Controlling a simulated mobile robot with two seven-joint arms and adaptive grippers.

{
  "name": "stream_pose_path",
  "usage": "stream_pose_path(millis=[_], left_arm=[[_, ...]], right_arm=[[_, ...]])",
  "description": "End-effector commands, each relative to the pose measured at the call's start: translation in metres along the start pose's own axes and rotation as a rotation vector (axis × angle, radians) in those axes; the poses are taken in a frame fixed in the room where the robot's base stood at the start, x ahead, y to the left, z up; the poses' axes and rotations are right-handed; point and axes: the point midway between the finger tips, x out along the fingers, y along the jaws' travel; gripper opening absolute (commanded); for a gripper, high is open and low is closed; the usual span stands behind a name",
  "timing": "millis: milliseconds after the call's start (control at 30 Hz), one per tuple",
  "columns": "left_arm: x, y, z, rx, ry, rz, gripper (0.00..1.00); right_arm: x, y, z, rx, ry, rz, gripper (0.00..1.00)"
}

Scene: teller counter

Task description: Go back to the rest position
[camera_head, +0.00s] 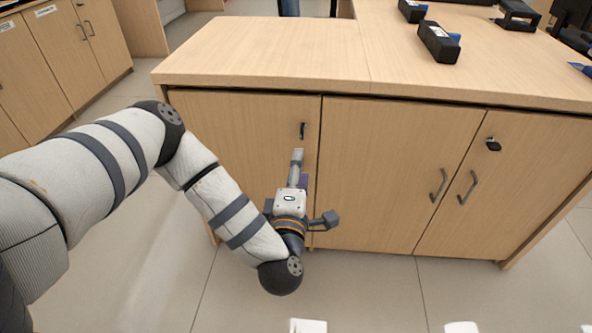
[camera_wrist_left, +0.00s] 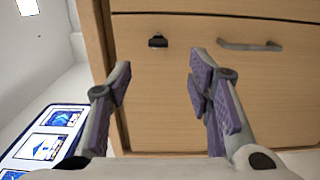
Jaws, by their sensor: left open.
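My left arm comes in from the left in the head view and bends down in front of the wooden teller counter (camera_head: 260,55). My left gripper (camera_head: 297,155) is at the left cabinet door (camera_head: 240,125), just below a small dark fitting (camera_head: 302,130). In the left wrist view the two fingers of my left gripper (camera_wrist_left: 160,72) stand wide apart with nothing between them. Behind them are a wooden front, a dark fitting (camera_wrist_left: 158,41) and a grey handle (camera_wrist_left: 250,45). I cannot tell whether the gripper touches the door. My right gripper is not in view.
Black devices (camera_head: 438,42) stand on the counter top at the right. Two grey handles (camera_head: 438,185) and a dark fitting (camera_head: 493,144) stick out from the doors. Other cabinets (camera_head: 60,50) stand at the far left.

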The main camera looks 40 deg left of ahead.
Motion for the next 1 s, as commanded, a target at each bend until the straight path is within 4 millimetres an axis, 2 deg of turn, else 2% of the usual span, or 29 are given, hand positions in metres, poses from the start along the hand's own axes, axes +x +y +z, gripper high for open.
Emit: stream_pose_path(millis=[200,667,767,867,900,967,1000], left_arm=[[-0.012,0.001,-0.003,0.003,0.007,0.005,0.47],[-0.011,0.007,-0.002,0.001,0.007,0.011,0.47],[-0.008,0.048,0.001,-0.016,0.006,0.039,0.47],[-0.001,0.126,0.007,-0.053,0.005,0.099,0.47],[0.002,0.163,0.009,-0.073,0.004,0.131,0.47],[0.004,0.209,0.012,-0.099,0.004,0.175,0.47],[0.003,0.192,0.011,-0.089,0.003,0.158,0.47]], right_arm=[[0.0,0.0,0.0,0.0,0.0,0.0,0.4],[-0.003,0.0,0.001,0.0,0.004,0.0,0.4],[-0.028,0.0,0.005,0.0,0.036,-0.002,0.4],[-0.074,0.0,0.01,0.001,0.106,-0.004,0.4],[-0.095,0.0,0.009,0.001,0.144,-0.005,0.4],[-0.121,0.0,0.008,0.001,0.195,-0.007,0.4],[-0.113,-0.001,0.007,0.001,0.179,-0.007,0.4]])
